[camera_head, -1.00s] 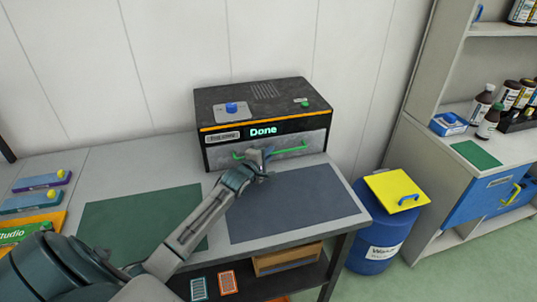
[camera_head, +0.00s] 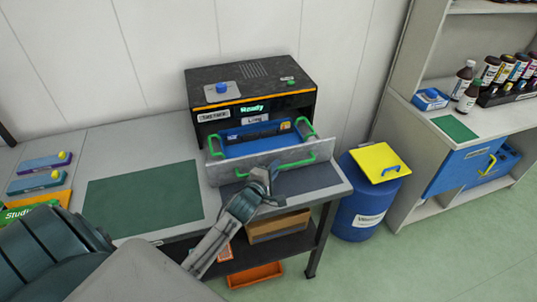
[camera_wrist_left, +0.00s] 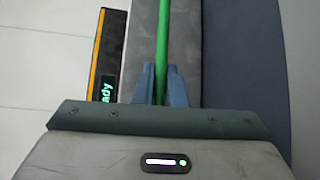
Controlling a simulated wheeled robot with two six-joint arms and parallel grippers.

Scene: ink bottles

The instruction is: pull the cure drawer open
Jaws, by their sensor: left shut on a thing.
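The cure unit (camera_head: 225,88) is a dark box with an orange stripe at the back of the bench. Its display reads "Ready". Its grey-fronted drawer (camera_head: 228,174) is pulled well out towards me. A blue tray (camera_head: 255,147) with green handles sits in the drawer. My left gripper (camera_head: 263,182) is at the drawer front, shut on the green drawer handle (camera_head: 313,155). In the left wrist view the green handle (camera_wrist_left: 164,30) runs between the two fingers (camera_wrist_left: 160,88). The right gripper is not in view.
A green mat (camera_head: 140,198) lies left and a dark mat (camera_head: 310,178) lies partly under the drawer. A blue bin (camera_head: 357,212) with a yellow lid stands right of the bench. A shelf unit with bottles (camera_head: 465,80) is at the far right.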

